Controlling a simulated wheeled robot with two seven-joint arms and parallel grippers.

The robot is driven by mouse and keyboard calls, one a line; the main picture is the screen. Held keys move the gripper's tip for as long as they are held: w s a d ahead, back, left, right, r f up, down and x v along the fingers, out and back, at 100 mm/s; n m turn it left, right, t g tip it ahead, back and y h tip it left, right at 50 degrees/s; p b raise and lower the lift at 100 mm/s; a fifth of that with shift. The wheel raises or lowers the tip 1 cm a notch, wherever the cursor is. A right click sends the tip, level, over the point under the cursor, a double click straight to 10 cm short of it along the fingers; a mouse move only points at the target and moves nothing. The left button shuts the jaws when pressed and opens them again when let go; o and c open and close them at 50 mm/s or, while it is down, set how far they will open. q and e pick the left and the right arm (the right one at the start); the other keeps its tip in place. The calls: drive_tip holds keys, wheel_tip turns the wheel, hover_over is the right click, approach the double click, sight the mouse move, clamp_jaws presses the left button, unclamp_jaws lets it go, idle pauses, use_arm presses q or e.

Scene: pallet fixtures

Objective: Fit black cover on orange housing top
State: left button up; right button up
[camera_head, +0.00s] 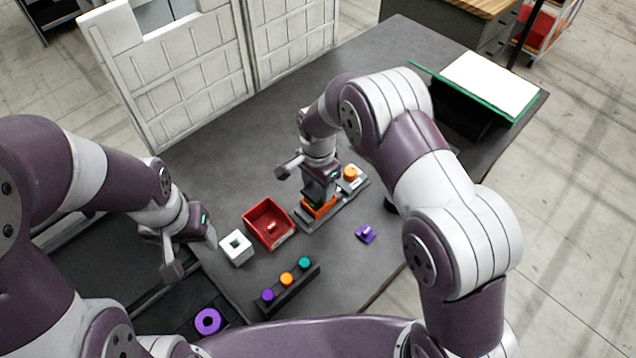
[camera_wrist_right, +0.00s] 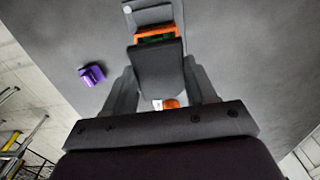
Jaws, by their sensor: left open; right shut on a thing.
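The orange housing (camera_head: 319,210) sits in a grey fixture (camera_head: 302,226) near the middle of the table. In the right wrist view its orange edge (camera_wrist_right: 155,38) and a green strip inside it show past the black cover (camera_wrist_right: 158,70). My right gripper (camera_head: 318,190) is shut on the black cover, directly over the housing. The cover leaves part of the housing top in sight; whether they touch I cannot tell. In the head view the cover is mostly hidden by the gripper. My left gripper (camera_head: 190,248) is open and empty at the table's left edge, away from the housing.
A red bin (camera_head: 268,224) and a white square block (camera_head: 235,247) stand left of the fixture. A purple part (camera_head: 366,234) lies to its right. A dark rack (camera_head: 290,290) with coloured pegs is in front. An orange round part (camera_head: 351,173) sits at the fixture's far end.

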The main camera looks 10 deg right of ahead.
drive_tip(key=shift+f+b, duration=1)
drive_tip(key=shift+f, duration=0.5)
idle(0.7)
drive_tip(key=o, duration=1.1)
drive_tip(key=shift+c, duration=1.1)
drive_tip(key=shift+r, duration=0.15)
drive_tip(key=shift+r+p, duration=3)
drive_tip(key=shift+r, duration=0.85)
